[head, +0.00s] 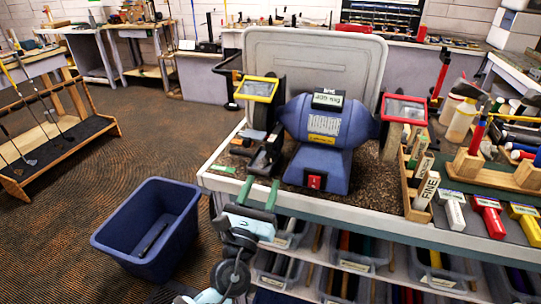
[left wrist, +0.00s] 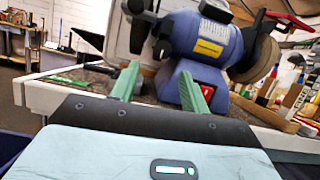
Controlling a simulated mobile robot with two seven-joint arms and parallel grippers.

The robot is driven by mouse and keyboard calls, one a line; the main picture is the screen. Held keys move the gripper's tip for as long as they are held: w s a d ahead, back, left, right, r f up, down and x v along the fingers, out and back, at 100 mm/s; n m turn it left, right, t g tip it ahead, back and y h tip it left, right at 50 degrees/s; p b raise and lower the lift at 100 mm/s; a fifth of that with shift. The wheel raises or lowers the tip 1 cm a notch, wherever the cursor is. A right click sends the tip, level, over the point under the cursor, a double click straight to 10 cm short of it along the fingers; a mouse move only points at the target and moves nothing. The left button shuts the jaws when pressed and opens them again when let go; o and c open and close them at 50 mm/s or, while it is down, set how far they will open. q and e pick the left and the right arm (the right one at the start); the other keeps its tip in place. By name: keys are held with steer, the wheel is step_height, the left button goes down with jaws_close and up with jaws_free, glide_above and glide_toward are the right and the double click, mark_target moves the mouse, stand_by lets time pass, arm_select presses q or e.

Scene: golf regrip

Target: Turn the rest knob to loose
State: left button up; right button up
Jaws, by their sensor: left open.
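A blue bench grinder (head: 325,130) stands on the bench, with a yellow-framed shield over its left wheel and a red-framed one over its right. A black tool rest (head: 266,156) sits before the left wheel. It also shows in the left wrist view (left wrist: 140,24), near the top. My left gripper (head: 259,187) is open and empty at the bench's front edge, below and in front of the rest. Its green fingers are spread in the left wrist view (left wrist: 158,75). My right gripper is out of view.
A blue bin (head: 150,225) stands on the floor at left. A grey panel (head: 310,55) stands behind the grinder. Wooden racks with bottles and tools fill the right side.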

mark_target(271, 159)
arm_select(q)
steer(key=shift+m, duration=0.3)
steer(key=shift+r+x, duration=0.2)
steer(key=shift+x, duration=1.9)
steer(key=shift+r+x, duration=0.2)
steer(key=shift+x, duration=1.9)
steer(key=shift+s, duration=0.15)
steer(key=c, duration=0.9)
steer(key=shift+n+t+y, duration=0.3)
steer(key=shift+n+y, duration=0.2)
steer(key=shift+n, duration=0.5)
steer(key=shift+c, duration=0.2)
steer(key=o, duration=0.9)
steer(key=shift+o, duration=0.2)
